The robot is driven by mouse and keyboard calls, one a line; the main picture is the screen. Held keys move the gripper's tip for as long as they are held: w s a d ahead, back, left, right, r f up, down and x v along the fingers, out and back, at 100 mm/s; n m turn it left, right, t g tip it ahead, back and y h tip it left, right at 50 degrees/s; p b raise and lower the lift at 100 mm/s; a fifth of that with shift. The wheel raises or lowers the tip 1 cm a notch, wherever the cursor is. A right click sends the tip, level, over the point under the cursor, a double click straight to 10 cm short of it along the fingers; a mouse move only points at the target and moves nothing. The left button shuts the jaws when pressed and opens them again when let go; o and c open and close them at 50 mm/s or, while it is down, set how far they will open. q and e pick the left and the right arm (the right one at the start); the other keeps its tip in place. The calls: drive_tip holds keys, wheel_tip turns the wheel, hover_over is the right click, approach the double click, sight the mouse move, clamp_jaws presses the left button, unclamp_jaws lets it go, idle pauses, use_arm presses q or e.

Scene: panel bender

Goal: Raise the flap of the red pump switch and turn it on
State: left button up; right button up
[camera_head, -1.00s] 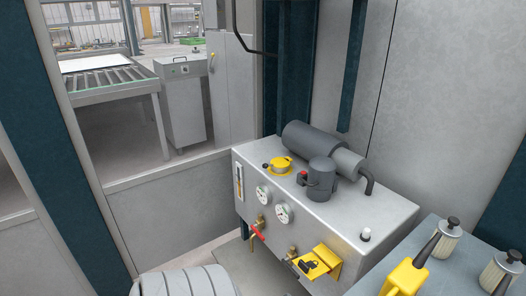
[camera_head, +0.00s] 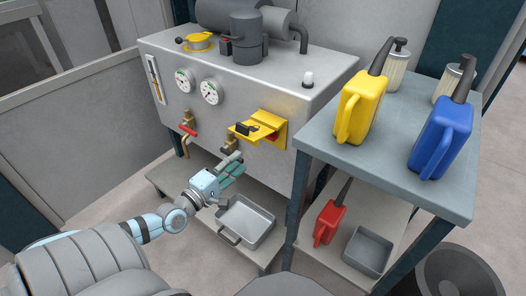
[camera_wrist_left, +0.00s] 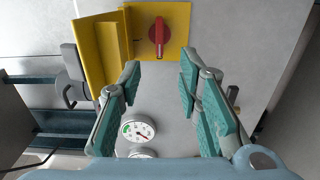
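The yellow switch housing (camera_head: 275,124) sits on the front of the grey pump tank. In the left wrist view its yellow plate (camera_wrist_left: 178,14) carries a red rotary knob (camera_wrist_left: 157,32), uncovered. The yellow flap (camera_wrist_left: 97,50) stands out from the plate beside the knob, with a grey padlock-like piece at its edge; this piece looks black in the head view (camera_head: 245,129). My left gripper (camera_head: 236,164) is just below the switch and apart from it. In the left wrist view its teal-padded fingers (camera_wrist_left: 160,68) are open and empty, the knob lying beyond their tips. My right gripper is not in view.
Two gauges (camera_head: 210,92) and a red-handled valve (camera_head: 190,129) are left of the switch. A metal tray (camera_head: 246,222) stands below. A side table (camera_head: 400,165) at right carries yellow and blue cans. A red can (camera_head: 329,222) stands on its lower shelf.

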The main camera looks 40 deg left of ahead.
use_arm(q)
drive_tip(key=w+b, duration=0.4)
drive_tip(key=w, duration=0.9)
drive_tip(key=shift+w+a, duration=0.2)
drive_tip(key=shift+w, duration=0.1)
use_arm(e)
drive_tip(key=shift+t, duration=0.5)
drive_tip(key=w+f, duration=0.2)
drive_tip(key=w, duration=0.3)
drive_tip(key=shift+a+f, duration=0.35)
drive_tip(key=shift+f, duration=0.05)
use_arm(q)
drive_tip(key=shift+r, duration=0.1)
clamp_jaws()
